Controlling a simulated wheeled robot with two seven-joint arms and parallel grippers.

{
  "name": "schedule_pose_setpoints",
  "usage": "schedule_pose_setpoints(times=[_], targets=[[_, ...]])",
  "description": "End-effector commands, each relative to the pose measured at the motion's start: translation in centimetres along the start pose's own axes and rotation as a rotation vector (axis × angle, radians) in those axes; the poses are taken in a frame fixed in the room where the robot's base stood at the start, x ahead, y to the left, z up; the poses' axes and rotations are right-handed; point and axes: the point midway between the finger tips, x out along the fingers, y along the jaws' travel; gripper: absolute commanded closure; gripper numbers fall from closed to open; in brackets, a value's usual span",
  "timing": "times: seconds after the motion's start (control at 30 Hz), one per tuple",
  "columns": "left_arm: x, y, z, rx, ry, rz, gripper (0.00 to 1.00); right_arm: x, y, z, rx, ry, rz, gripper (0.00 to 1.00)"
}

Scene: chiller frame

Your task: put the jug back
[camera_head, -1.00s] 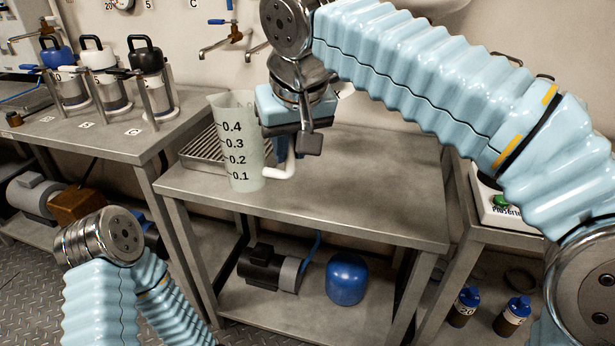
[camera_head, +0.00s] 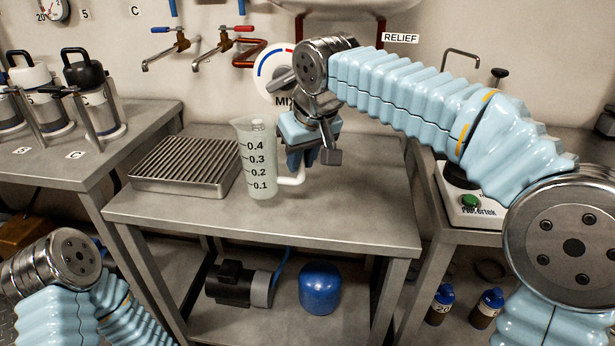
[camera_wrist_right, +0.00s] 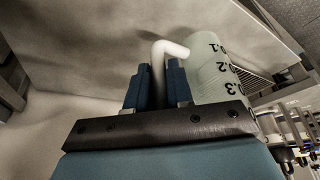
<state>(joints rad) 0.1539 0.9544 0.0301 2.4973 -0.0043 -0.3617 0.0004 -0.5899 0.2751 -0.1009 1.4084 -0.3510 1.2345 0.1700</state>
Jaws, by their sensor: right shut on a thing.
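The jug (camera_head: 257,160) is a translucent, pale measuring jug with black marks from 0.1 to 0.4 and a white handle. It is upright over the middle bench, to the right of the ribbed drain tray; I cannot tell whether its base touches the top. My right gripper (camera_head: 296,165) is at the jug's right side, shut on its handle. In the right wrist view the white handle (camera_wrist_right: 168,50) passes between the blue fingers, with the jug (camera_wrist_right: 212,70) beside them. My left arm shows at the lower left, but its gripper is out of view.
The ribbed metal drain tray (camera_head: 185,165) lies on the bench (camera_head: 345,215), left of the jug. The bench top to the right is clear. Taps (camera_head: 180,45) and a MIX dial (camera_head: 275,72) are on the wall behind. Black- and white-topped canisters (camera_head: 92,90) stand on the left bench.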

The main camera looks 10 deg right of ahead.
Motion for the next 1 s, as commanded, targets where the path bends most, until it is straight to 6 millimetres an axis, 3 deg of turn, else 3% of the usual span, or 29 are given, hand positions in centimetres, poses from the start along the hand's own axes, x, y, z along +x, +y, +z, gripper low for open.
schedule_pose_setpoints(times=[0.23, 0.4, 0.73, 0.77, 0.8, 0.9, 1.0], targets=[[0.3, -0.1, 0.0, 0.0, 0.0, 0.0, 0.76, 2.6, 2.0, 0.4, 0.004, -0.002, 0.001, 1.0], [0.7, -0.3, 0.0, -0.001, 0.001, -0.001, 0.76, 4.9, 1.7, 1.4, 0.0, 0.0, 0.0, 1.0], [0.7, -0.3, 0.0, -0.001, 0.001, -0.001, 0.76, 5.2, 1.7, 1.5, 0.0, 0.001, 0.0, 1.0], [0.7, -0.3, 0.0, -0.001, 0.001, -0.001, 0.76, 5.2, 1.7, 1.5, 0.0, 0.001, 0.0, 0.77], [0.7, -0.3, 0.0, -0.001, 0.001, -0.001, 0.76, 5.2, 1.7, 1.5, 0.0, 0.001, 0.0, 0.71], [0.7, -0.3, 0.0, -0.001, 0.001, -0.001, 0.76, 5.1, 1.7, 1.5, 0.0, 0.001, 0.0, 0.56], [0.7, -0.3, 0.0, -0.001, 0.001, -0.001, 0.76, 5.1, 1.7, 1.5, 0.0, 0.001, 0.0, 0.53]])
